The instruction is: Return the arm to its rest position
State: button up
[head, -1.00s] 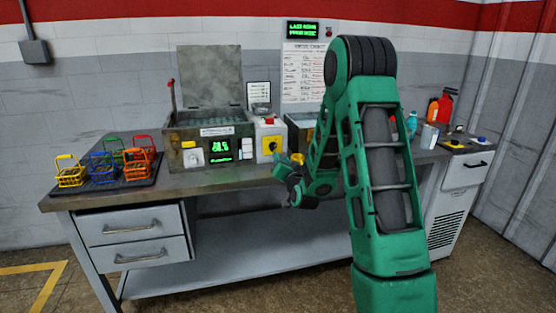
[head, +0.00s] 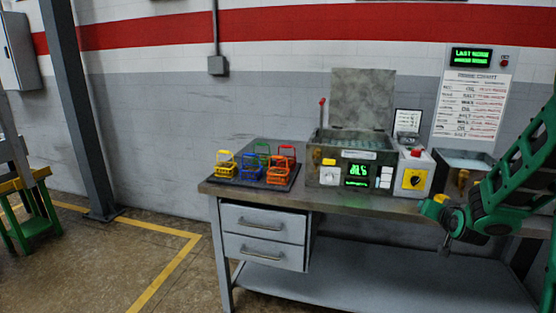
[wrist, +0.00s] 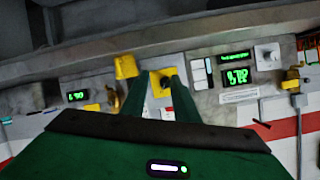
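My gripper (head: 437,210), green with yellow parts, is at the right of the head view. It hangs in front of the bench's front edge, below the grey unit with the yellow knob plate (head: 413,180). The wrist view, which is upside down, shows two green fingers (wrist: 158,85) standing apart. The yellow knob plate shows between them, and I see nothing held. My green arm (head: 515,180) is bent, with its upper part cut off by the right edge of the head view.
The steel bench (head: 340,196) carries a bath with a raised lid (head: 362,98), a second tank (head: 467,160) and several coloured baskets on a dark tray (head: 252,180). Drawers (head: 262,223) are below. Open floor (head: 110,265) lies left, with a green stand (head: 35,215).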

jog(key=s+a+g+y, duration=0.1)
jog(key=s+g, duration=0.3)
jog(key=s, duration=1)
jog(key=s+a+g+y, duration=0.1)
jog(key=s+a+g, duration=0.3)
jog(key=s, duration=1.1)
jog(key=s+a+r+g+y, duration=0.1)
jog(key=s+a+g, duration=0.2)
jog(key=s, duration=1.1)
jog(key=shift+s+g+y, duration=0.35)
jog(key=shift+g+y, duration=0.05)
jog(key=shift+g, duration=0.7)
